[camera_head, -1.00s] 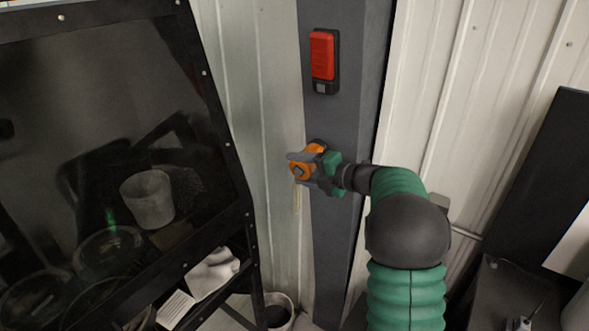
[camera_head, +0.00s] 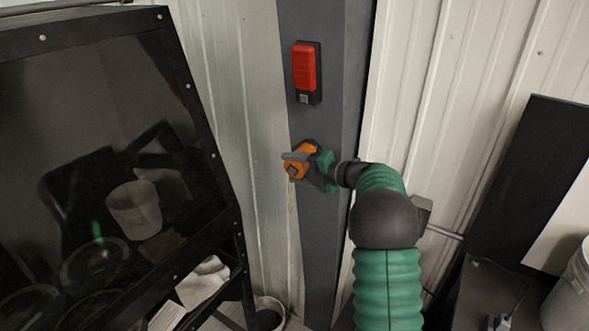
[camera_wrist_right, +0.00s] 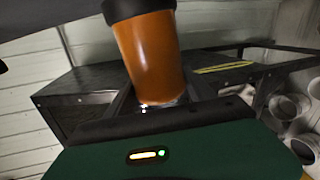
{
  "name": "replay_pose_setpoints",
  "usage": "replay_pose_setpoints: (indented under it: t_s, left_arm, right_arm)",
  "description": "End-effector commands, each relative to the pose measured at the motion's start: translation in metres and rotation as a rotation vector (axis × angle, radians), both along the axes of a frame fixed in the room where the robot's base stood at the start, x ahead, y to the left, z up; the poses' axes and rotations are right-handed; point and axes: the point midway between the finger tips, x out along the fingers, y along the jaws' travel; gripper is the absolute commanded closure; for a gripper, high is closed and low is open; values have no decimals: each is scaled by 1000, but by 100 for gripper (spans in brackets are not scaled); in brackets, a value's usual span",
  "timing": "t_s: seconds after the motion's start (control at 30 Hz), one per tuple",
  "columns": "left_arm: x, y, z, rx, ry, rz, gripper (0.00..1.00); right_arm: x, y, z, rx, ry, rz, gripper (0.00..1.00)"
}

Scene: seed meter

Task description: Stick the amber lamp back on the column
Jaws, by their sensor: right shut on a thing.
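The amber lamp (camera_head: 299,163) is an orange cylinder with a dark end, in front of the grey column (camera_head: 325,230) and below the red lamp. My right gripper (camera_head: 297,166) is shut on the amber lamp. In the right wrist view the amber lamp (camera_wrist_right: 152,58) stands out from between the fingers, its dark end at the top. From these views I cannot tell whether the lamp touches the column. My left gripper is out of view.
A red lamp (camera_head: 305,68) with a black housing is on the column above. A dark-framed screen cabinet (camera_head: 225,190) stands at the left. A bucket (camera_head: 268,314) is on the floor near the column's foot. A dark panel (camera_head: 530,170) leans at the right.

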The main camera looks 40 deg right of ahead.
Motion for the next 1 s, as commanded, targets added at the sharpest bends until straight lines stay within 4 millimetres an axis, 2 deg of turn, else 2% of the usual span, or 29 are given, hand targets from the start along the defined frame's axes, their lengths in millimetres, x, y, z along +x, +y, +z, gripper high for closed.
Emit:
replay_pose_setpoints:
  t_s: [0.5, 0.53, 0.7, 1.0]
  left_arm:
    - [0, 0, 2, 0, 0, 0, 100]
    - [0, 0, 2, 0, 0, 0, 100]
    - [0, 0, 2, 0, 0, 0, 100]
    - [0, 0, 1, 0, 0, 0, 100]
  right_arm:
    - [1, -5, 1, -1, -1, 0, 100]
    - [1, -5, 1, -1, -1, 0, 35]
    - [1, -5, 1, 0, -1, 0, 13]
    - [1, -5, 0, 1, 1, 0, 12]
